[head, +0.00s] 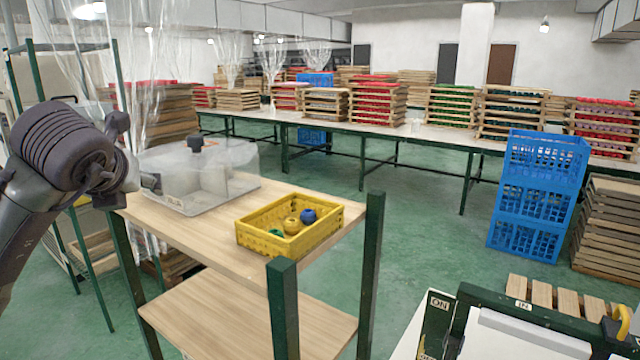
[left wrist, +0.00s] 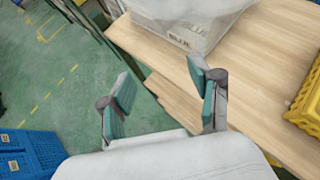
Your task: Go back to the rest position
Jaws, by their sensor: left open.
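My left gripper (head: 133,155) is at the left of the head view, beside the near left end of the wooden shelf top. In the left wrist view its two fingers (left wrist: 163,88) are spread apart with nothing between them. They are over the shelf edge, close to a clear box (left wrist: 190,22) marked "BLUE". The same clear box with a dark knob on its lid (head: 205,180) stands on the shelf top (head: 190,228). My right gripper is not in view.
A yellow crate (head: 265,243) on the shelf holds a blue ball (head: 308,215), a yellow ball (head: 291,226) and a green item (head: 276,233). Green posts (head: 283,310) rise at the shelf corners. Blue crates (head: 538,200) stand at right. Green floor (head: 430,235) is clear between.

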